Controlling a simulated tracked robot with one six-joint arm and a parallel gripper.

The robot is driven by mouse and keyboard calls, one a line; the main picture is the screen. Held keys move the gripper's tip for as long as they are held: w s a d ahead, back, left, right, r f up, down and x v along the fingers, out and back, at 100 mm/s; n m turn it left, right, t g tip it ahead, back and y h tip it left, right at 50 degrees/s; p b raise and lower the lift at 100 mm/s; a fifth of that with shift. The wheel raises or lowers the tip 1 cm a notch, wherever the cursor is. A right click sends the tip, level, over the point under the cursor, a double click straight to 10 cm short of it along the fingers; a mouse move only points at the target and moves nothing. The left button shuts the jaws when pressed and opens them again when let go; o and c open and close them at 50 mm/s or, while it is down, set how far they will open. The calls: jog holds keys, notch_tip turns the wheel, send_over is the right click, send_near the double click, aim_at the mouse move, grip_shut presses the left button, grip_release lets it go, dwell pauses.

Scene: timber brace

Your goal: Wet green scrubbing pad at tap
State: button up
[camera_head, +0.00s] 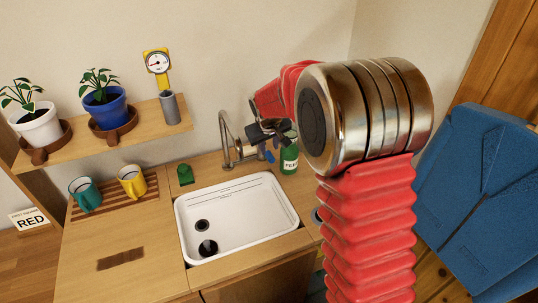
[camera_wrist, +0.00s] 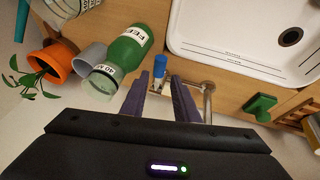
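The green scrubbing pad (camera_head: 185,174) lies on the counter at the sink's back left corner. It also shows in the wrist view (camera_wrist: 260,106), right of the fingers and apart from them. The metal tap (camera_head: 226,140) stands behind the sink; the wrist view shows it (camera_wrist: 208,98) close beside my right finger. My gripper (camera_head: 266,148) is just right of the tap, above the counter. In the wrist view its two dark fingers (camera_wrist: 158,85) are apart with nothing gripped. A small blue and white item (camera_wrist: 160,66) shows beyond the gap between them.
A green labelled bottle (camera_head: 289,157) stands right of the tap. Teal (camera_head: 86,194) and yellow (camera_head: 132,181) mugs stand on a slatted rack at left. Potted plants (camera_head: 103,105) stand on the shelf above. Counter left of the sink is mostly clear.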

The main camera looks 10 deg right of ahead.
aim_at(269, 155)
jog(key=x, duration=0.7)
jog(key=shift+w+f, duration=0.15)
jog(key=shift+c, duration=0.7)
grip_shut()
